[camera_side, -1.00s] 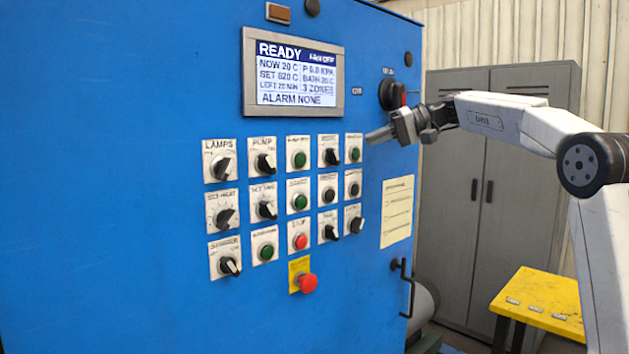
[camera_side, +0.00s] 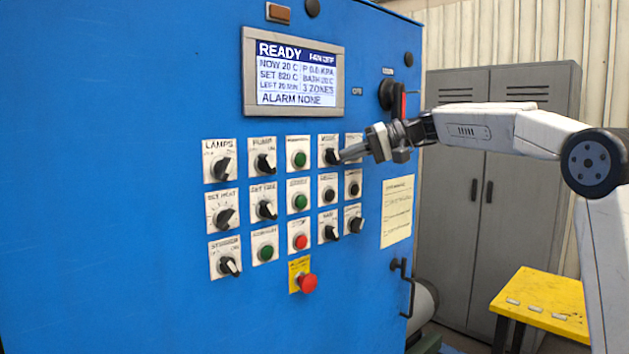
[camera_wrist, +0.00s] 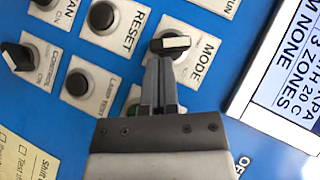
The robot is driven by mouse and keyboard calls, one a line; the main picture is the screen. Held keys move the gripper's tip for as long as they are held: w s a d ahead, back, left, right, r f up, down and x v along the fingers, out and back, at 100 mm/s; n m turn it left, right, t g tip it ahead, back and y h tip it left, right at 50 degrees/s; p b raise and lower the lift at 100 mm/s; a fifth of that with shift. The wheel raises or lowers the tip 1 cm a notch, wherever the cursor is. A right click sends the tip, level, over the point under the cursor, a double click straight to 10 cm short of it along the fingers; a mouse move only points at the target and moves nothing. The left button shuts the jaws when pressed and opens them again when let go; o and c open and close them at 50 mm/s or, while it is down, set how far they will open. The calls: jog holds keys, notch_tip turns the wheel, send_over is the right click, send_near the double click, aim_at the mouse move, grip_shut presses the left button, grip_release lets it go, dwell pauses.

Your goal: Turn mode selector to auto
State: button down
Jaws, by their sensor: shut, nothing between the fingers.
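The mode selector (camera_side: 331,157) is a black knob with a white pointer on a white plate in the top row of the blue panel. In the wrist view the mode selector (camera_wrist: 170,44) shows beside the word MODE, with its pointer bar lying across the fingertips. My gripper (camera_side: 343,155) is shut, with its tips at the right side of the knob. In the wrist view my gripper (camera_wrist: 159,62) has its fingers together just below the knob, touching or very near it. The fingers hide part of the plate, and I cannot read its position marks.
Other knobs and buttons surround it, including the reset button (camera_wrist: 103,16) and the lamp test button (camera_wrist: 79,83). A red mushroom button (camera_side: 308,283) sits lower on the panel. The display (camera_side: 293,75) reads READY. A yellow table (camera_side: 540,302) stands at lower right.

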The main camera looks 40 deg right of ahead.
aim_at(335, 166)
jog(key=shift+f+m+t+y, duration=0.4)
jog(key=shift+m+t+y, duration=0.1)
jog(key=shift+m+y, duration=0.35)
jog(key=shift+f+m+t+y, duration=0.4)
jog(key=shift+m+t+y, duration=0.1)
jog(key=shift+m+y, duration=0.3)
dwell(0.8)
jog(key=shift+a+f+m+t+y, duration=0.2)
jog(key=shift+m+t+y, duration=0.15)
jog(key=shift+m+t, duration=0.3)
jog(key=shift+a+f+m+t+y, duration=0.15)
jog(key=shift+m+t+y, duration=0.25)
jog(key=shift+m, duration=0.4)
jog(key=shift+a+f+m+t+y, duration=0.1)
jog(key=shift+f+m+t+y, duration=0.2)
jog(key=shift+m+t, duration=0.35)
jog(key=shift+a+f, duration=0.15)
dwell(0.9)
dwell(0.6)
jog(key=shift+d+f, duration=0.15)
jog(key=shift+d, duration=0.4)
jog(key=d, duration=0.1)
jog(key=d+f, duration=0.1)
jog(key=d, duration=0.1)
jog(key=shift+f, duration=0.1)
jog(key=v, duration=0.9)
jog(key=shift+s+d, duration=0.25)
jog(key=shift+s, duration=0.1)
